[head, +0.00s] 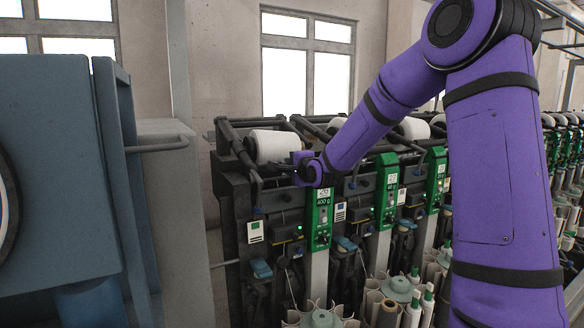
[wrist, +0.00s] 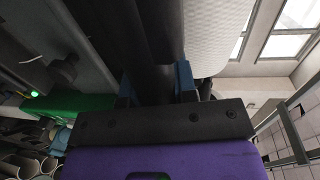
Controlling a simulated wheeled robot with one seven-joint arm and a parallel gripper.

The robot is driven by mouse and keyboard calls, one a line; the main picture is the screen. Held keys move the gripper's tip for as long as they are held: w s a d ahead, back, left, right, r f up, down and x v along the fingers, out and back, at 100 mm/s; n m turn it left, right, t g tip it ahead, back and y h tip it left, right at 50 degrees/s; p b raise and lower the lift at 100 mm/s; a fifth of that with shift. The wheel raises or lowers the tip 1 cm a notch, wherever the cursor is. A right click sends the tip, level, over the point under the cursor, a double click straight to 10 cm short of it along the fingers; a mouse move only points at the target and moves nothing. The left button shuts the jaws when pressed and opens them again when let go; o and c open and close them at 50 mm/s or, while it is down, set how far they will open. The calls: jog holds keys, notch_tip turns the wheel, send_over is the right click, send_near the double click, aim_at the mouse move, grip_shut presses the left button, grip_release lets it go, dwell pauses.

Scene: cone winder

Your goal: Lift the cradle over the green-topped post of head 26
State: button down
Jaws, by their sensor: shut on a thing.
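The nearest green-topped post (head: 320,218) bears a plate and a 400 g display; I take it for head 26, though the number is small. The dark cradle (head: 237,146) lies just above and behind it, beside a white yarn package (head: 273,146). My gripper (head: 303,168) is at the cradle's front, close by the post's top. In the wrist view the blue fingertips (wrist: 155,83) are shut on a dark cradle bar (wrist: 158,35). The post's green top (wrist: 80,103) shows left of the fingers, and the white package (wrist: 215,35) fills the upper right.
More winding heads with green posts (head: 387,190) run off to the right. Cones and tubes (head: 395,290) stand below them. A large blue-grey cabinet (head: 60,170) with a rail (head: 158,145) stands at the left.

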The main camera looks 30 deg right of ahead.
jog(key=r, duration=0.3)
jog(key=s+r, duration=0.1)
jog(key=r, duration=0.3)
jog(key=s+r, duration=0.1)
jog(key=r, duration=0.2)
jog(key=shift+r, duration=0.15)
jog(key=c, duration=0.9)
grip_release()
jog(key=shift+s, duration=0.1)
jog(key=s+r, duration=0.1)
jog(key=s, duration=0.9)
jog(key=shift+s, duration=0.25)
jog(key=shift+a+r, duration=0.1)
